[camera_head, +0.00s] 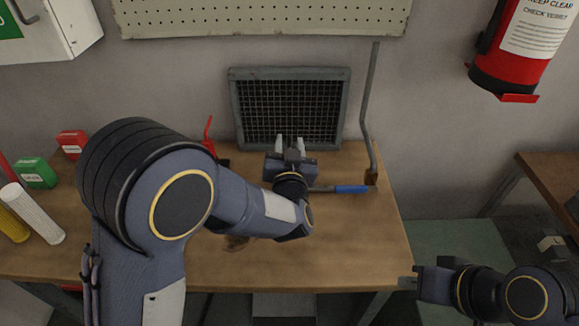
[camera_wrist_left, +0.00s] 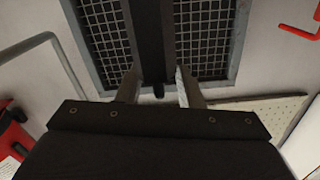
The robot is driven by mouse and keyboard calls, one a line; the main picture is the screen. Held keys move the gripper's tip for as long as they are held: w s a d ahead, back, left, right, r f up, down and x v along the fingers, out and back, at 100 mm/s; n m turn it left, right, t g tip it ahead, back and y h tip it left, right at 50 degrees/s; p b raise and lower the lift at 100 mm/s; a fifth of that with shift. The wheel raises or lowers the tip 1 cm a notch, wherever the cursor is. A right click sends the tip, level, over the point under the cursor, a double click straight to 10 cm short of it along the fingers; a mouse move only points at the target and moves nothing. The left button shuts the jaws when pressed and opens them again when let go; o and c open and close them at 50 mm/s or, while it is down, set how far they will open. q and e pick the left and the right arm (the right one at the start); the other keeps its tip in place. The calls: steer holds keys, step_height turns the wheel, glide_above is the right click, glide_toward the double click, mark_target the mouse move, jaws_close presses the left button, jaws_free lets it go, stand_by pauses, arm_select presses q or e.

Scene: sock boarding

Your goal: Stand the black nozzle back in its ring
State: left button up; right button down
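In the left wrist view a long black bar, which I take to be the black nozzle (camera_wrist_left: 152,40), runs up from between my left fingertips, in front of the grille. A small rounded nub shows at its near end. My left gripper (camera_head: 290,141) is in front of the grille, above the back of the bench; in the wrist view its two fingers (camera_wrist_left: 160,78) lie against both sides of the black bar. In the head view the bar is hidden by the gripper or lost against the grille. I cannot make out the ring. My right gripper (camera_head: 408,279) is low at the right, beyond the bench edge, with nothing visible in it.
The framed grille (camera_head: 330,115) stands against the wall on the wooden bench (camera_head: 370,240). A bent grey rod (camera_head: 367,110) rises right of it. A blue-handled tool (camera_head: 350,189), a red lever (camera_head: 209,128), green box (camera_head: 36,172) and white cylinder (camera_head: 35,215) are nearby. The front right bench is clear.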

arm_select(q)
steer(key=shift+c, duration=0.3)
jaws_close()
